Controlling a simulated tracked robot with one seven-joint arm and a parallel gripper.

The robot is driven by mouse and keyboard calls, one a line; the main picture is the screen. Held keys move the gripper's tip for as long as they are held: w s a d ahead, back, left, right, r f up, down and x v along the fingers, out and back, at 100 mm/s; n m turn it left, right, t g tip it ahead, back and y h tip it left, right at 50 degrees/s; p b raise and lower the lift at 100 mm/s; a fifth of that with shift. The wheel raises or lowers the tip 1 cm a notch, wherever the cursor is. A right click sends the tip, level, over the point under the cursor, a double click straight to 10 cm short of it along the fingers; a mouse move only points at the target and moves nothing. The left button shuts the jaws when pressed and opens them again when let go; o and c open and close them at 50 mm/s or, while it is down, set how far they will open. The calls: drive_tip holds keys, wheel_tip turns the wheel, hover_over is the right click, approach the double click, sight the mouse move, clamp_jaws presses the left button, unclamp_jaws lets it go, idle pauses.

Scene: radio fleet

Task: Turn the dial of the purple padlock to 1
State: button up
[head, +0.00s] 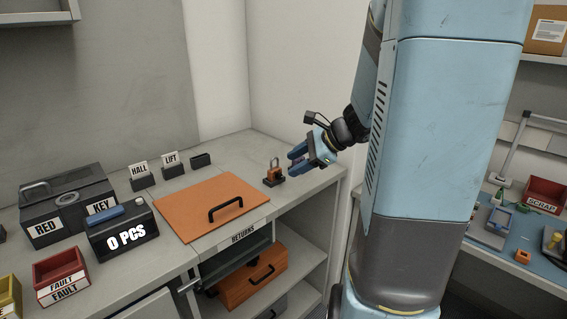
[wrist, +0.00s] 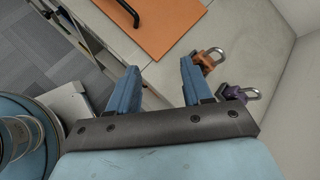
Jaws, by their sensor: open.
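The purple padlock (wrist: 236,94) with a grey shackle shows in the wrist view, just right of my gripper's right finger, which partly covers it. Its dial cannot be read. In the head view I cannot make it out; my gripper is probably in front of it. My gripper (head: 291,162) is open and empty above the counter's right end, its blue fingers apart; it also shows in the wrist view (wrist: 158,68).
An orange padlock (wrist: 208,58) stands close to the purple one, also in the head view (head: 274,173). An orange hatch (head: 190,205) with a black handle lies left of it. A wall bounds the counter at the back right. HALL (head: 140,170) and LIFT (head: 170,160) holders stand behind.

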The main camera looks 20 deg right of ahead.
drive_tip(key=w+d+f+m+t+h, duration=0.1)
drive_tip(key=w+d+f+m+t, duration=0.15)
drive_tip(key=d+m, duration=0.5)
drive_tip(key=w+d+f+m+t+h, duration=0.25)
drive_tip(key=d+f+m, duration=0.2)
drive_tip(key=d, duration=0.55)
drive_tip(key=shift+t+y, duration=0.4)
drive_tip(key=shift+y, duration=0.05)
drive_tip(key=x, duration=1.3)
drive_tip(key=shift+a+r, duration=0.15)
drive_tip(key=shift+a, duration=0.1)
drive_tip(key=shift+c, duration=0.3)
clamp_jaws()
